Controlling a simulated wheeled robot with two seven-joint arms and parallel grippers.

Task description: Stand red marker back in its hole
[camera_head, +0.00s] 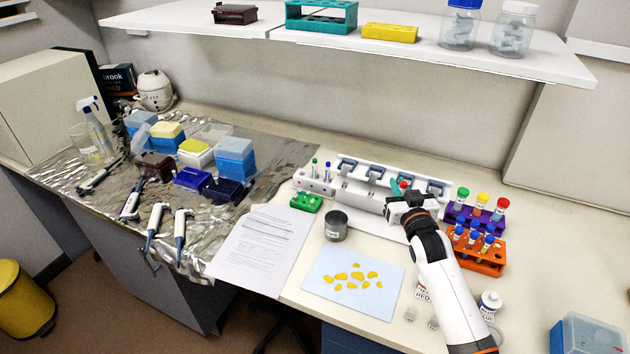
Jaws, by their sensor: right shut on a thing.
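My right gripper (402,203) is shut in front of the white pipette stand. A small red tip, which I take for the red marker (403,185), shows just behind and above its fingers. The rest of the marker is hidden by the gripper, so its tilt is unclear. A small white holder (314,186) at left of the stand has a green marker (314,166) and a blue marker (327,171) upright in it. The open hole is too small to make out. The gripper is to the right of this holder and apart from it. My left gripper is not in view.
A white pipette stand (352,193) is behind my gripper. A green rack (305,202), a dark tin (336,226) and a pale sheet with yellow pieces (318,284) lie left of my arm. Purple (461,212) and orange (487,264) tube racks stand close on its right.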

